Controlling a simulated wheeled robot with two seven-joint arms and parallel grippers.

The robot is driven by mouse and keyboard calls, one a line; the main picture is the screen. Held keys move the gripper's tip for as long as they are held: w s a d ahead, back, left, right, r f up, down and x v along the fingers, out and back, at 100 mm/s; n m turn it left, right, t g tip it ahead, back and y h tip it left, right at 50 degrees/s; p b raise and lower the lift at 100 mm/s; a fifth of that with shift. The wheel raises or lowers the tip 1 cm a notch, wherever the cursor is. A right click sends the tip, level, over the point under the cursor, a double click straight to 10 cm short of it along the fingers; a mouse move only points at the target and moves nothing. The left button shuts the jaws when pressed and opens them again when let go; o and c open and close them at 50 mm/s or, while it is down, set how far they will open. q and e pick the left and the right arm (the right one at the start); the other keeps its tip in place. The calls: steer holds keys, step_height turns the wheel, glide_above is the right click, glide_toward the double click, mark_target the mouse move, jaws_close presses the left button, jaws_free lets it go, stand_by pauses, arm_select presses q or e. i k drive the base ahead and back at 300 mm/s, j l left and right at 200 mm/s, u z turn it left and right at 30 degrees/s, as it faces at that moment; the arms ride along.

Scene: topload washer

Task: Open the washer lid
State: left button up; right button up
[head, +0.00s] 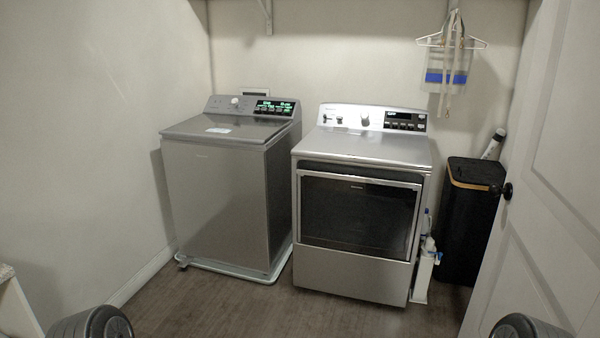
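The top-load washer (213,200) is the grey machine on the left, standing against the back wall. Its lid (225,129) is shut and lies flat on top, with a pale label on it. A control panel (252,106) with a knob and a lit green display rises behind the lid. Only rounded grey parts of my own body show at the bottom left and bottom right edges. Neither of my grippers is in view.
A front-door dryer (360,205) stands right of the washer. A black hamper (468,220) and a white bottle (424,270) stand beside it. A white door (545,190) is open on the right. The wooden floor (215,305) in front is clear.

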mark_target(235, 129)
steer(key=i+l, duration=0.1)
steer(key=i, duration=0.7)
steer(key=i+l, duration=0.1)
steer(key=i, duration=0.7)
steer(key=i+j, duration=0.15)
steer(key=i, duration=0.4)
steer(key=i+j, duration=0.15)
steer(key=i, duration=0.45)
steer(key=i+j, duration=0.15)
steer(key=i, duration=0.4)
steer(key=i+j, duration=0.1)
steer(key=i, duration=0.45)
